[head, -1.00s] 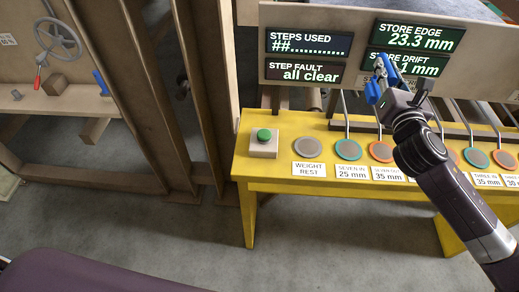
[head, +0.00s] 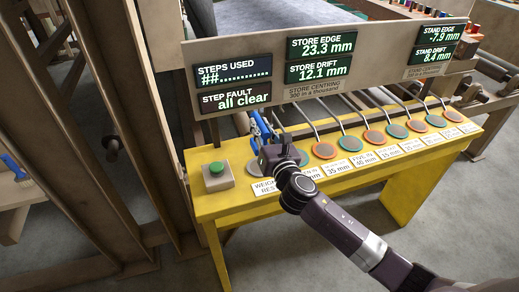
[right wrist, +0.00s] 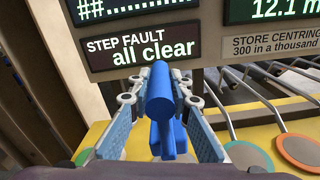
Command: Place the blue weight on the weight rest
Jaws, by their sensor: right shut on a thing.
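My right gripper (head: 262,128) is shut on the blue weight (right wrist: 160,95). In the right wrist view the weight is a blue cylinder with a narrower blue part below, between both fingers. In the head view the gripper is over the left end of the yellow bench, by the weight rest (head: 256,169), a grey disc partly hidden by my wrist. Its label (head: 266,186) reads WEIGHT REST. I cannot tell whether the weight touches the rest. My left gripper is not in view.
The yellow bench (head: 222,207) carries a green button (head: 217,168) on a pale block left of the rest. Several rimmed discs with rods stand to the right. A sign board (head: 262,62) rises behind; its step fault display (head: 236,99) reads all clear.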

